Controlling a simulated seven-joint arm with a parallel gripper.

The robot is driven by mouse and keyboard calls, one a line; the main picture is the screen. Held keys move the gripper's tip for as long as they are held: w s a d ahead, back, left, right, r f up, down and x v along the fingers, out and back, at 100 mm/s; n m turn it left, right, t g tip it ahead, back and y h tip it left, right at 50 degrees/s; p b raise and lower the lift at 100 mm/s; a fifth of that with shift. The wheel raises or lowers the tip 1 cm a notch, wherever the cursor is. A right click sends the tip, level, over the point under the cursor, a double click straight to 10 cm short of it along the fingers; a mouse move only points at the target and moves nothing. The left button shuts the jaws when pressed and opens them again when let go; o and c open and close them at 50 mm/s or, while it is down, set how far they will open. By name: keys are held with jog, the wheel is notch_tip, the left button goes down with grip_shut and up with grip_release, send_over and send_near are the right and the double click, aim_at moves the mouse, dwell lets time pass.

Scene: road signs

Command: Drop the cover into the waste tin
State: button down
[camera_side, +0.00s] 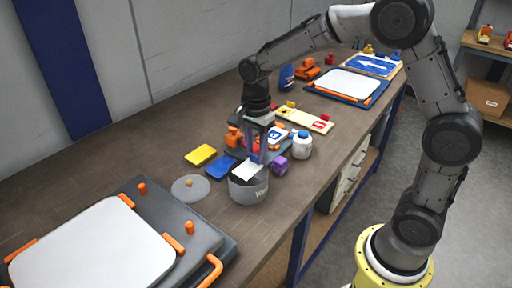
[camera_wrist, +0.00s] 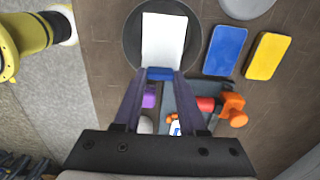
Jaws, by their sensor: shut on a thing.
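The cover (camera_side: 245,172) is a thin white sheet. My gripper (camera_side: 257,160) is shut on its near end and holds it over the waste tin (camera_side: 249,191), a grey round tin with lettering on its side. In the wrist view the cover (camera_wrist: 164,38) stretches from my fingertips (camera_wrist: 160,74) across the dark round opening of the tin (camera_wrist: 132,42). A blue piece shows right at the fingertips. I cannot tell whether the lower end of the cover is inside the rim or just above it.
A grey round lid (camera_side: 188,188) with a knob lies left of the tin. A yellow block (camera_side: 200,155) and a blue block (camera_side: 222,166) lie behind it. A purple piece (camera_side: 280,166) and a white jar (camera_side: 301,146) stand close right. A large white panel (camera_side: 95,245) fills the front left.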

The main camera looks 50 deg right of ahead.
grip_release()
dwell(0.4)
dwell(0.9)
notch_tip(320, 180, up, 10)
dwell(0.9)
